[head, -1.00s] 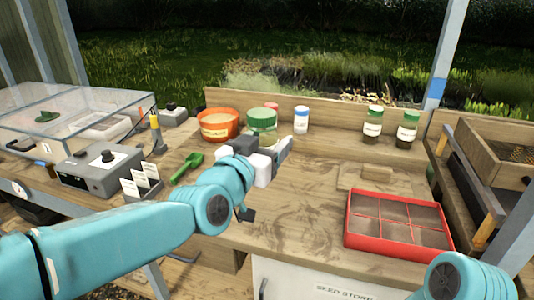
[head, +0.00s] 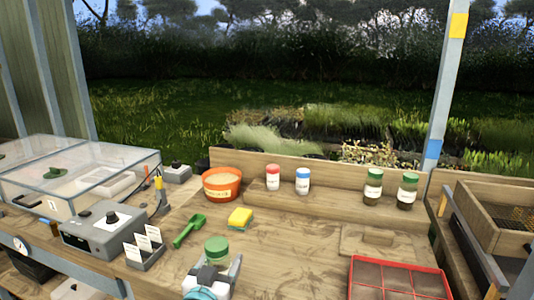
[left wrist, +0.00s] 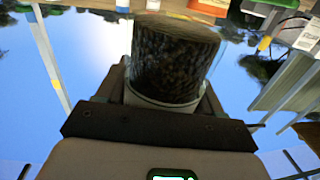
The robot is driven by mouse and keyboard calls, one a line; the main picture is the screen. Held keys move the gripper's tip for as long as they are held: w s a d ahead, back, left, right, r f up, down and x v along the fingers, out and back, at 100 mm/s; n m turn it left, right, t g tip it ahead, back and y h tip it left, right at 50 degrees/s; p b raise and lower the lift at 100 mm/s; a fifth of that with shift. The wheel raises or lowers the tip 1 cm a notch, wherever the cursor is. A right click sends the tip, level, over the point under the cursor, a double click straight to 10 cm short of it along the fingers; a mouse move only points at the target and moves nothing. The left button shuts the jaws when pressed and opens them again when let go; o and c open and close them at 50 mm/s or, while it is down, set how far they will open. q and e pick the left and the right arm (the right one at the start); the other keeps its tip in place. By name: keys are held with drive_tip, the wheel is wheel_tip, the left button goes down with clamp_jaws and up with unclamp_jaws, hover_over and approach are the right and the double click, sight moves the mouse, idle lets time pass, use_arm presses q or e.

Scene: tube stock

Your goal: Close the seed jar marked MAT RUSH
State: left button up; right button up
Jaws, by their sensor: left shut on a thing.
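My left gripper (head: 212,272) is shut on a jar with a green lid (head: 217,249), low in the head view above the front part of the bench. Most of its body is hidden by the gripper there. In the left wrist view the jar (left wrist: 175,60) shows dark seeds behind clear glass, held between the fingers. I cannot read a label on it, so I cannot tell if it is MAT RUSH. The green lid sits over the jar's top; I cannot tell how tightly. My right gripper is not in view.
An orange bowl (head: 221,184), green scoop (head: 189,229), sponge (head: 240,217) and red tray (head: 352,275) are nearby.

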use_arm(q)
drive_tip(key=s+a+f+n+y+p, duration=0.2)
drive_tip(key=s+a+f, duration=0.4)
drive_tip(key=a, duration=0.3)
drive_tip(key=shift+s+f+n+t+y+p, duration=0.3)
drive_tip(key=shift+s+f+y+p, duration=0.25)
drive_tip(key=shift+y, duration=0.35)
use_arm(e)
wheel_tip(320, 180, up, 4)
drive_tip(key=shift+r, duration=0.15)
use_arm(q)
drive_tip(key=shift+r, duration=0.15)
drive_tip(key=s+d+f+m+g+h, duration=0.2)
drive_tip(key=s+d+f+m+h, duration=0.1)
drive_tip(key=d, duration=0.4)
drive_tip(key=s+d+f+m+g+h, duration=0.2)
drive_tip(key=s+d+f+m+h, duration=0.2)
drive_tip(key=d+h, duration=0.4)
drive_tip(key=shift+s+f+m+h, duration=0.15)
drive_tip(key=shift+f+m+h, duration=0.15)
drive_tip(key=shift+f+m, duration=0.25)
